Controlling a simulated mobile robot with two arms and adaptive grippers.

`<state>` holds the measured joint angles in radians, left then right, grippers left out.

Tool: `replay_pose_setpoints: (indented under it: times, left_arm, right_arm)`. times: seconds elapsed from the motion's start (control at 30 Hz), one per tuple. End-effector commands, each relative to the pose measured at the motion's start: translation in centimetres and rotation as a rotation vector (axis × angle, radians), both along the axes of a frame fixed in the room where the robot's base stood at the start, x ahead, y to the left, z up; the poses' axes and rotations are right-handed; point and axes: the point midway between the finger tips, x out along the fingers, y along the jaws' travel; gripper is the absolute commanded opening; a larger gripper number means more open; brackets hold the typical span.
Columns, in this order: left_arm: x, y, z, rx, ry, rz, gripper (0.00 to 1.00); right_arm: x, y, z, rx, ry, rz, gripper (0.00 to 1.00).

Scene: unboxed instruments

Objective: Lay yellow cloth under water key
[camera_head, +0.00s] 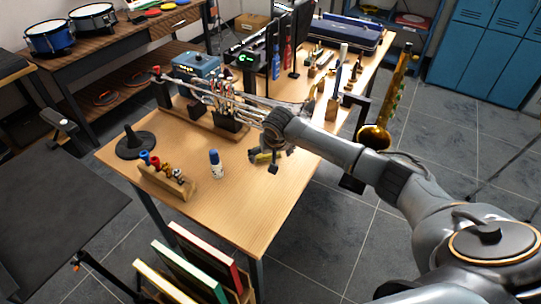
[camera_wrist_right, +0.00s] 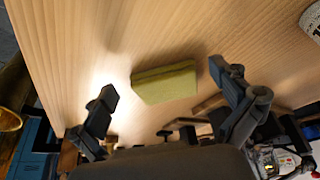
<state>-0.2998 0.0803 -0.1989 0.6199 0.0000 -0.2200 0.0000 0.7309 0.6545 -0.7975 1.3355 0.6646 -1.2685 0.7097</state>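The yellow cloth (camera_wrist_right: 165,82) is a folded, block-like pad lying on the wooden table in the right wrist view. In the head view only a small part of the yellow cloth (camera_head: 254,158) shows beside my gripper. My right gripper (camera_head: 268,160) is above the cloth, with its fingers spread on either side of it. In the right wrist view my right gripper (camera_wrist_right: 163,86) is open and empty, apart from the cloth. A long brass-and-silver instrument (camera_head: 250,108) lies across supports on the table. Its water key is too small to make out. My left gripper is not visible.
A blue-capped white bottle (camera_head: 215,165), a wooden block with mouthpieces (camera_head: 167,183) and a black cone stand (camera_head: 135,143) are on the table's near left. A saxophone (camera_head: 385,110) stands at the right.

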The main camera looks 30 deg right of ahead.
Motion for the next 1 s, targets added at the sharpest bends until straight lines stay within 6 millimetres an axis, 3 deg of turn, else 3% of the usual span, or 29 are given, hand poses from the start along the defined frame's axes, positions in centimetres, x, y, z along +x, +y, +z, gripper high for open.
replay_pose_setpoints:
  times: [0.33,0.57,1.0]
  left_arm:
    - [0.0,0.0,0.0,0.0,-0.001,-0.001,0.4]
    - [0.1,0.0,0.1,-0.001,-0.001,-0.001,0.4]
    - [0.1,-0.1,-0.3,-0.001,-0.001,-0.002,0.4]
  right_arm:
    - [-0.1,0.0,0.7,0.001,-0.001,0.0,1.0]
    - [-1.7,0.5,4.8,0.0,-0.003,0.003,1.0]
    - [-10.2,2.6,4.8,-0.001,0.002,0.003,1.0]
